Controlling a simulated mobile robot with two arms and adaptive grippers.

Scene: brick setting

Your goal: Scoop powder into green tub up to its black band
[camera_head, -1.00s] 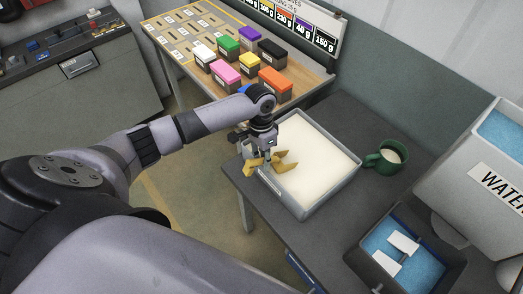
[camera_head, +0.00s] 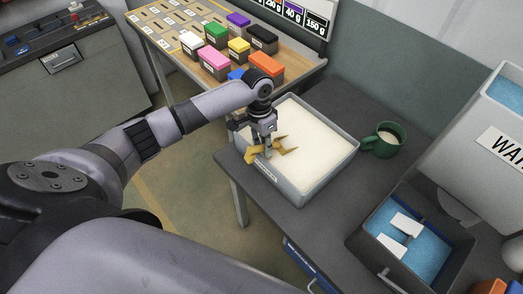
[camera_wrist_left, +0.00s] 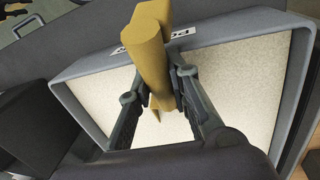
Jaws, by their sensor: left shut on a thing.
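The grey bin (camera_head: 318,195) of pale powder (camera_head: 308,145) stands on the dark table; the powder also fills much of the left wrist view (camera_wrist_left: 230,75). My left gripper (camera_head: 268,146) is shut on a yellow-tan scoop (camera_head: 286,148) over the bin's left part. In the left wrist view the gripper (camera_wrist_left: 165,85) has the scoop's handle (camera_wrist_left: 148,55) between its fingers. I cannot tell whether the scoop holds powder. The green tub (camera_head: 386,142), with a side handle, stands right of the bin. Pale content shows inside it; its black band cannot be made out. My right gripper is not in view.
A dark tray (camera_head: 437,229) with blue content and white pieces is at the lower right, by a white container labelled WATER (camera_head: 480,140). Several coloured boxes (camera_head: 215,60) stand on the wooden table behind. Dark table surface is free behind the bin.

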